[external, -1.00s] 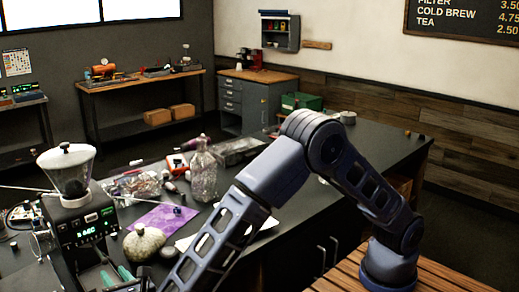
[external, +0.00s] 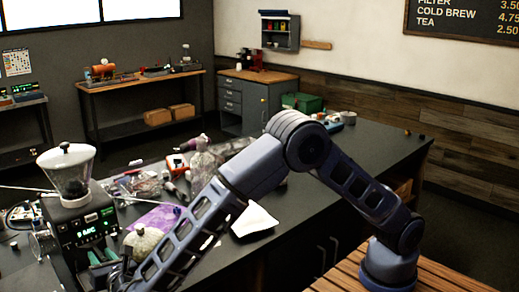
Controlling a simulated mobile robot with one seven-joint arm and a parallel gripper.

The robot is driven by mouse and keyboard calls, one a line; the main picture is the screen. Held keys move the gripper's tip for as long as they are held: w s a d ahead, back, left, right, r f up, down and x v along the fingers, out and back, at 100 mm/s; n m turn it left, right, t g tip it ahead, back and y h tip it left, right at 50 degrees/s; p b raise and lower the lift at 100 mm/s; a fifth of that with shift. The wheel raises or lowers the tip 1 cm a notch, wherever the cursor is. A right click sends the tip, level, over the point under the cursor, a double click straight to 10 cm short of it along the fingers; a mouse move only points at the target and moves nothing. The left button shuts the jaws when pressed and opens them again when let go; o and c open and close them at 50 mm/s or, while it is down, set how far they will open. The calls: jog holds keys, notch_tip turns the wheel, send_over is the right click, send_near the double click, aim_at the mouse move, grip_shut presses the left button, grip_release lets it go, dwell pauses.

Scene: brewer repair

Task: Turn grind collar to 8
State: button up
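The coffee grinder (external: 66,222) stands at the left on the dark counter. My gripper cannot be made out at the bottom edge.
A purple cloth (external: 160,217), a round pale object (external: 144,241), a clear bottle (external: 203,165) and clear bags lie right of the grinder, partly behind my arm. A white sheet (external: 256,222) lies by the counter's front edge. The counter's right part (external: 365,150) is mostly clear.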

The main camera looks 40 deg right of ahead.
grip_shut()
jog(key=shift+d, duration=0.1)
jog(key=w+d+n+g+y, duration=0.2)
jog(key=d+n+g+y, duration=0.1)
jog(key=d+n+y, duration=0.4)
jog(key=shift+y, duration=1.8)
jog(key=shift+w, duration=0.15)
grip_release()
